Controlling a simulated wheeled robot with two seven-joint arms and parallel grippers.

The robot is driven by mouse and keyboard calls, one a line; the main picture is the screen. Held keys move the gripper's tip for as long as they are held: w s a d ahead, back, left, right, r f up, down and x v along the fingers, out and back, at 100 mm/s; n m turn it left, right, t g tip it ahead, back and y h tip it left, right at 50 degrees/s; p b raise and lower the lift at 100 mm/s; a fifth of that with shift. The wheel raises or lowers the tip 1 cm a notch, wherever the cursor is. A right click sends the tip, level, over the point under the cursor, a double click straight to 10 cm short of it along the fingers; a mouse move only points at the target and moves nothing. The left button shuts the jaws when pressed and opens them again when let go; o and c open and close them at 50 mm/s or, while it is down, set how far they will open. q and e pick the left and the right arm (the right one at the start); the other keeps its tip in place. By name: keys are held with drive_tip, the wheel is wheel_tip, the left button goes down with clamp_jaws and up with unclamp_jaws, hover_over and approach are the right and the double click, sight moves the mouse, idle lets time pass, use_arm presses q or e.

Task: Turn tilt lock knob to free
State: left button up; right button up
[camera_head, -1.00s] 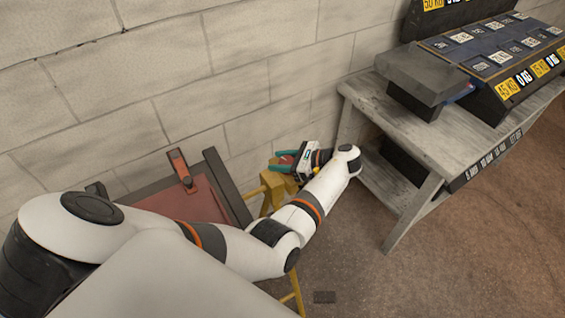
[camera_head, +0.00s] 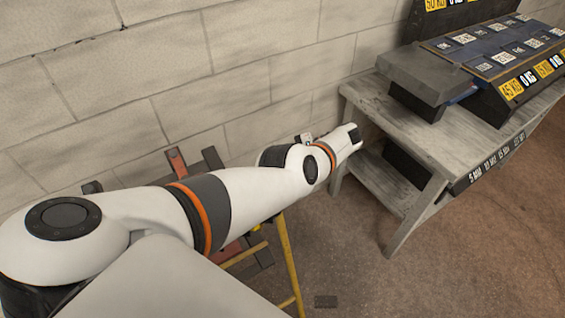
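My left arm (camera_head: 245,198) reaches in from the left across the frame bench. A small piece of my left gripper's body (camera_head: 305,138) shows just behind the forearm, near the wall. Its fingers are hidden, so I cannot tell whether they are open or hold anything. The frame bench has a dark red panel with a dark rim (camera_head: 212,158), a red upright piece (camera_head: 177,163) at its back edge, and yellow legs (camera_head: 289,262). Most of it is behind my arm. I cannot make out the tilt lock knob. My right gripper is not in view.
A grey wooden table (camera_head: 408,140) stands at the right, close to my arm's far end. It carries a grey block (camera_head: 424,75) and a dark rack (camera_head: 500,60) with labelled blocks. A block wall runs behind.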

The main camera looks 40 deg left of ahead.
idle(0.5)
use_arm(q)
drive_tip(key=o, duration=1)
drive_tip(key=shift+s+a, duration=0.1)
